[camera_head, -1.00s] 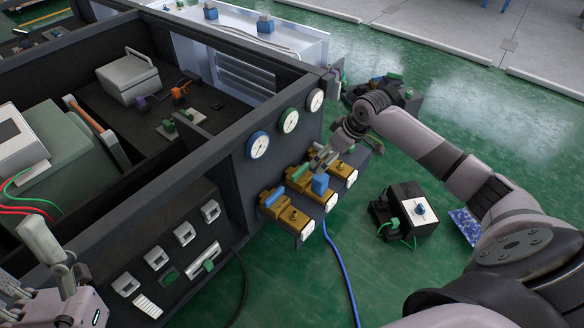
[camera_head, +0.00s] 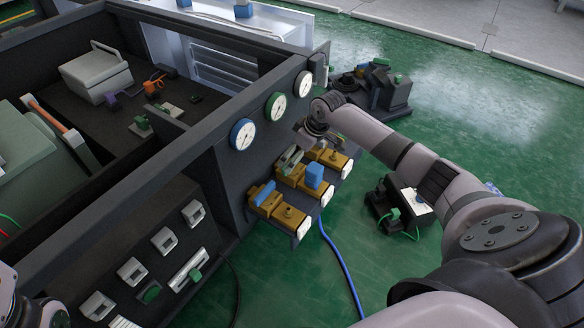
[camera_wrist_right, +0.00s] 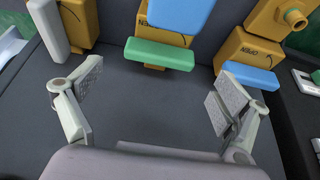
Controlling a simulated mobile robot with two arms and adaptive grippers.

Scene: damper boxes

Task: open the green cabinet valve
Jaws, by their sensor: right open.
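Three brass valves stand in a row on the dark cabinet's side ledge. In the right wrist view, the green valve handle (camera_wrist_right: 158,54) is a flat bar on the middle brass valve, in front of a blue block (camera_wrist_right: 180,14). My right gripper (camera_wrist_right: 158,92) is open and empty. Its fingers are spread on either side of the handle's line, with the handle just beyond the fingertips and apart from them. In the head view my right gripper (camera_head: 292,156) is over the middle valve (camera_head: 289,178) and partly hides the handle. Only a sliver of my left arm shows at the lower left.
A blue handle (camera_wrist_right: 251,75) lies close to the right finger, and a white handle (camera_wrist_right: 48,26) is close to the left finger. Blue (camera_head: 243,134), green (camera_head: 275,107) and white (camera_head: 304,84) gauges sit on the cabinet wall above. A blue hose (camera_head: 343,263) runs along the green floor.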

